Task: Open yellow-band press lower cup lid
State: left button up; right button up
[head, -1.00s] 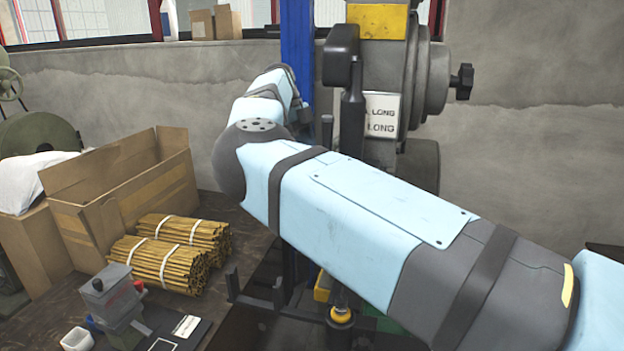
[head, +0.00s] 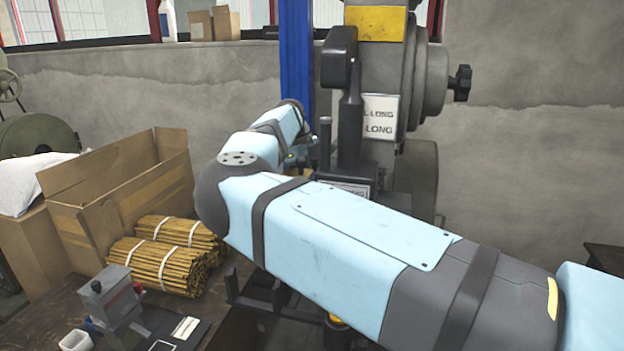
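The yellow-band press (head: 412,70) stands in the upper middle, with a yellow band (head: 375,24) near its top and a white label (head: 380,117) reading LONG. My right arm comes in from the right and crosses in front of its lower part. The arm bends back towards the press at the left. A dark part with a small green light, perhaps my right gripper (head: 298,157), shows beside the press; its fingers cannot be made out. The lower cup lid cannot be made out. My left gripper is not in view.
An open cardboard box (head: 125,195) and bundles of yellow-brown sticks (head: 160,264) lie on the dark table at left. A grey device (head: 112,298) and small white cup (head: 76,341) are in front. A blue post (head: 296,60) stands beside the press.

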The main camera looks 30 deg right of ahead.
grip_shut()
